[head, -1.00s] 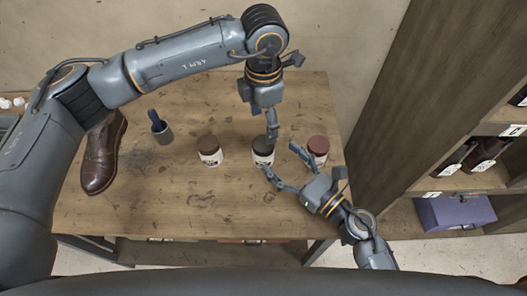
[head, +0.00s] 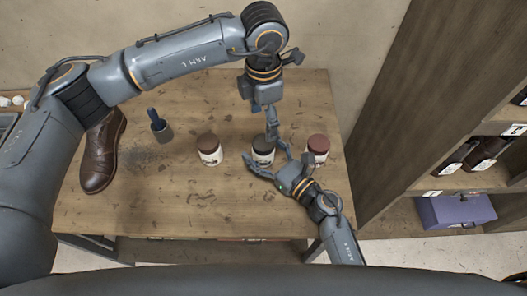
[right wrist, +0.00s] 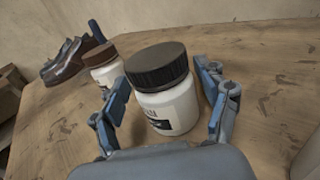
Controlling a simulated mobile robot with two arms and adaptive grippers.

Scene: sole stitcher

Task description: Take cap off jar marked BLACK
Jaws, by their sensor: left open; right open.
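A white jar with a dark, near-black cap (head: 262,155) stands upright on the table, between two brown-capped jars. In the right wrist view the dark-capped jar (right wrist: 172,112) fills the middle; its label is only partly visible and not legible enough to name. My right gripper (head: 264,160) is open, with one finger on either side of this jar's body; contact is unclear. The same fingers show in the right wrist view (right wrist: 162,105). My left gripper (head: 271,128) points down just above and behind the dark cap. It is open, and its fingers overlap in the head view.
A brown-capped jar (head: 209,151) stands left, and a reddish-brown-capped jar (head: 317,147) stands close right, near my right gripper. A blue-handled brush (head: 158,125) and a brown shoe (head: 101,155) are farther left. A wooden shelf (head: 400,100) rises right. The front tabletop is clear.

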